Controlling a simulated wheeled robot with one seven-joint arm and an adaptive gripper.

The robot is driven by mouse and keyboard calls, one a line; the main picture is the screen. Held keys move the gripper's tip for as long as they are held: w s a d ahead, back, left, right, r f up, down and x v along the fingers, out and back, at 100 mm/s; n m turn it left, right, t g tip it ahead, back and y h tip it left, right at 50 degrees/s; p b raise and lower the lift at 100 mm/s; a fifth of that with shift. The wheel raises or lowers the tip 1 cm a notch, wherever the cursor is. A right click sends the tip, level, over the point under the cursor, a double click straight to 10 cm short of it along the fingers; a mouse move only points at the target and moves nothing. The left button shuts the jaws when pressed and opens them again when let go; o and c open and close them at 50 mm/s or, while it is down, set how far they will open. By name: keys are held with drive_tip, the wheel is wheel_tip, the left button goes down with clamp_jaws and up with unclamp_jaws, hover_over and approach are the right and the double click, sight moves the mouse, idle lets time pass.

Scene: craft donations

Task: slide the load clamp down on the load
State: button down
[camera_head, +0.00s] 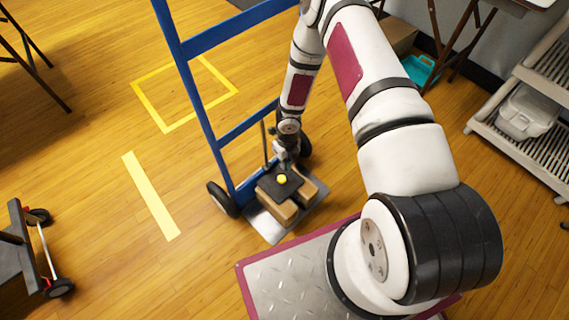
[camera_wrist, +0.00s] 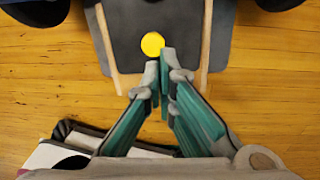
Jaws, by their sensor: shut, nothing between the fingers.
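The load clamp (camera_head: 291,188) is a dark flat plate with a yellow round spot. It lies over the cardboard load (camera_head: 283,212) on the toe plate of a blue hand truck (camera_head: 197,110). I cannot tell whether the clamp touches the load. In the wrist view the clamp (camera_wrist: 205,40) fills the top middle, with tan load edges on both sides. My gripper (camera_wrist: 160,64) is shut and empty, its fingertips overlapping the plate just beside the yellow spot. In the head view my gripper (camera_head: 286,163) is just above and behind the spot, partly hidden.
The hand truck's toe plate (camera_head: 262,227) rests on the wooden floor. Yellow tape marks a square (camera_head: 150,104) and a strip (camera_head: 150,195). A dark cart (camera_head: 22,250) stands lower left. A grey shelf rack (camera_head: 490,122) with a clear bin (camera_head: 527,112) stands right.

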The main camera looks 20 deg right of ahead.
sight(284, 177)
wheel_tip(284, 177, down, 7)
drive_tip(key=b, duration=0.2)
drive_tip(key=shift+a+r+b, duration=0.1)
drive_tip(key=shift+a+b, duration=0.05)
drive_tip(key=shift+b, duration=0.25)
drive_tip(key=shift+f, duration=0.6)
drive_tip(key=shift+s, duration=0.1)
